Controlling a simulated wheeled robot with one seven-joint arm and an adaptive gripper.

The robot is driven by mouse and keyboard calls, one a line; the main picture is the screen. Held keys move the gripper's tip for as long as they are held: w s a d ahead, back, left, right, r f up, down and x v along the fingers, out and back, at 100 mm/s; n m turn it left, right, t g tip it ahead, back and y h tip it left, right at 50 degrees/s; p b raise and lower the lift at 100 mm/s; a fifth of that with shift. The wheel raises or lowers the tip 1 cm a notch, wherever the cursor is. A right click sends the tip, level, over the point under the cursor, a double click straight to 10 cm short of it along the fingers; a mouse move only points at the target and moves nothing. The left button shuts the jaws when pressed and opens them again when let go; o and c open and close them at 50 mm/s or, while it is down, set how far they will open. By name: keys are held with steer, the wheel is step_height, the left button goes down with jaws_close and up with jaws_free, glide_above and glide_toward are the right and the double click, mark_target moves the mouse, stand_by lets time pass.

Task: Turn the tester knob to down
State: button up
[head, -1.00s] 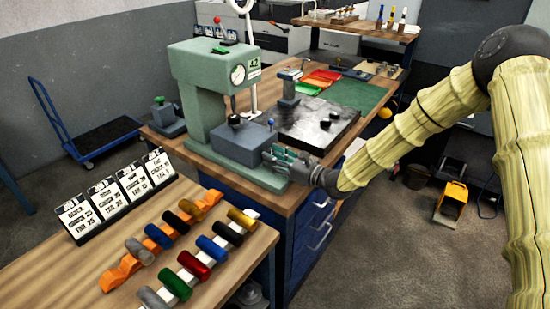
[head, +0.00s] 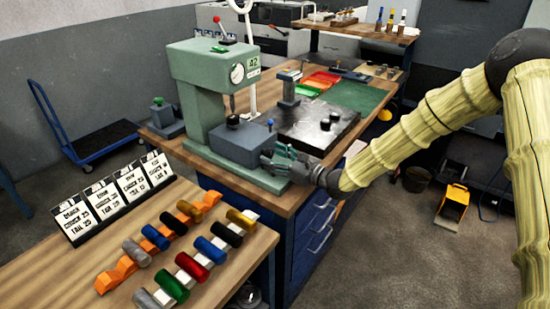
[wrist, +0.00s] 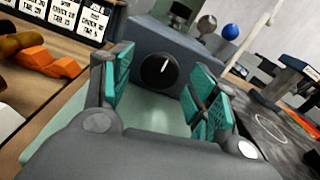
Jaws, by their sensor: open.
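The tester (head: 205,110) is a green press on the wooden bench, with a grey block (head: 243,141) on its base. In the wrist view the tester knob (wrist: 158,75) is round and black on the block's face, with a white pointer line aimed up and slightly right in the picture. My gripper (head: 277,160) is at the block's right side in the head view. In the wrist view its teal-padded fingers (wrist: 163,82) are open, one to each side of the knob, with gaps on both sides. The knob's face is not visible in the head view.
A blue ball-topped lever (head: 270,124) rises beside the block; its ball also shows in the wrist view (wrist: 230,31). A dark plate (head: 305,128) lies right of the tester. The front table holds several coloured cylinders and sign cards (head: 115,195).

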steer(key=shift+d, duration=0.1)
steer(key=shift+v, duration=5.95)
steer(key=shift+f, duration=0.1)
